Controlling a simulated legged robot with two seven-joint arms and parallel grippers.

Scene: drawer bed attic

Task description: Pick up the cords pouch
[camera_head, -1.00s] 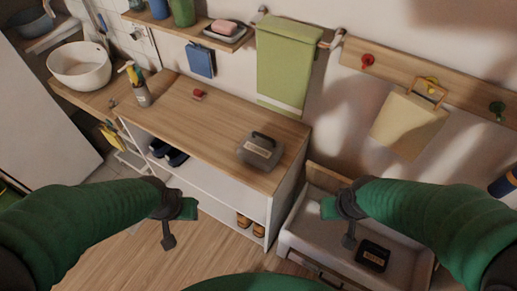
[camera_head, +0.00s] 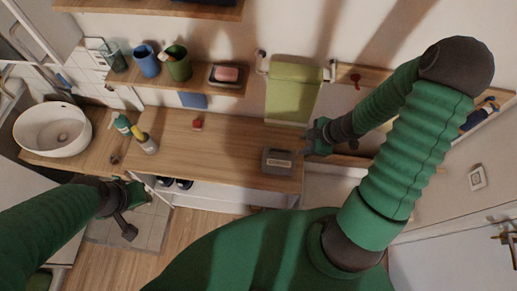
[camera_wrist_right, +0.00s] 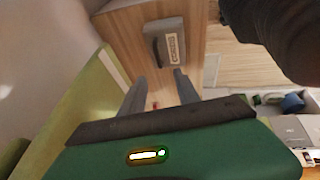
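A grey pouch (camera_head: 277,163) with a dark handle and a pale label lies at the right end of the wooden cabinet top; I take it as the cords pouch, though its label is too small to read surely. It also shows in the right wrist view (camera_wrist_right: 165,42), beyond the fingertips. My right gripper (camera_head: 314,138) is just right of the pouch, apart from it. In the right wrist view its two fingers (camera_wrist_right: 160,75) are spread with nothing between them. My left gripper (camera_head: 132,209) is at the lower left, away from the pouch; its opening is unclear.
A green towel (camera_head: 292,95) hangs behind the right gripper. A small red object (camera_head: 197,124), a soap bottle (camera_head: 144,140) and a white basin (camera_head: 52,133) stand further left on the wooden top. A shelf above holds cups and a soap dish (camera_head: 225,76).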

